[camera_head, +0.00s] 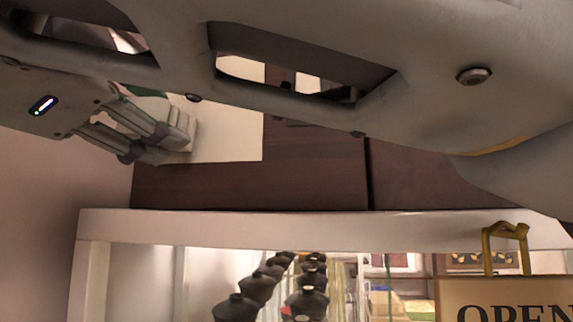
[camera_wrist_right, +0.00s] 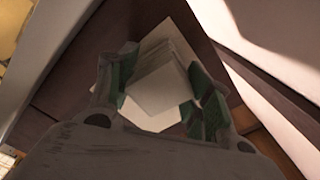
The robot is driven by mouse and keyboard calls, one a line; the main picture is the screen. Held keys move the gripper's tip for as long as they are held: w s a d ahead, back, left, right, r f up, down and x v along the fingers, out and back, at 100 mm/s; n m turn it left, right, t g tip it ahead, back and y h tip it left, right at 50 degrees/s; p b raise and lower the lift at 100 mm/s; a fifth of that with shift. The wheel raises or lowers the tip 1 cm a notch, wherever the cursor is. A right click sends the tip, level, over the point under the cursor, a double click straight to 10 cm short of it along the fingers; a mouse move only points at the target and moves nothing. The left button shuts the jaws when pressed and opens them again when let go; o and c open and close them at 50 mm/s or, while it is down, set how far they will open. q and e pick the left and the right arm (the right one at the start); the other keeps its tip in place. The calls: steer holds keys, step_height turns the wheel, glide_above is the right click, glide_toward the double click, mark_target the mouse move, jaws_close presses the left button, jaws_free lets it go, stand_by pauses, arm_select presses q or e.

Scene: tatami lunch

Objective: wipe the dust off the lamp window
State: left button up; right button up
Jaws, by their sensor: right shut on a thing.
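My right gripper (camera_head: 160,132) is at the left of the head view, its fingers pointing right. It is shut on a pale folded cloth-like pad (camera_head: 182,128). In the wrist view the pad (camera_wrist_right: 160,88) sits between the green-lined fingers (camera_wrist_right: 163,68). A pale flat panel (camera_head: 235,140), seemingly the lamp window, is set against dark wood just right of the pad. The pad overlaps its left part; I cannot tell whether they touch. My arm hides the panel's top. No dust can be made out. My left gripper is not in view.
Dark brown wood panelling (camera_head: 300,180) surrounds the pale panel. Below runs a white frame beam (camera_head: 300,226). Under it are dark bottles (camera_head: 238,308) in rows and an OPEN sign (camera_head: 505,290) on a yellow hanger. My own grey arm crosses the top.

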mark_target(176, 116)
steer(key=shift+s+d+b, duration=0.15)
steer(key=shift+d+b, duration=0.3)
steer(key=shift+d, duration=0.55)
steer(key=shift+s+d+b, duration=0.1)
steer(key=shift+d+b, duration=0.35)
steer(key=shift+d, duration=0.5)
steer(key=shift+w+r+p, duration=0.1)
steer(key=shift+r+p, duration=0.8)
steer(key=shift+r, duration=0.05)
steer(key=shift+a, duration=0.15)
steer(key=shift+w+a+p, duration=0.2)
steer(key=shift+a+p, duration=1)
steer(key=shift+a, duration=0.7)
steer(key=shift+r+p, duration=0.45)
steer(key=shift+r, duration=0.45)
steer(key=shift+d, duration=0.2)
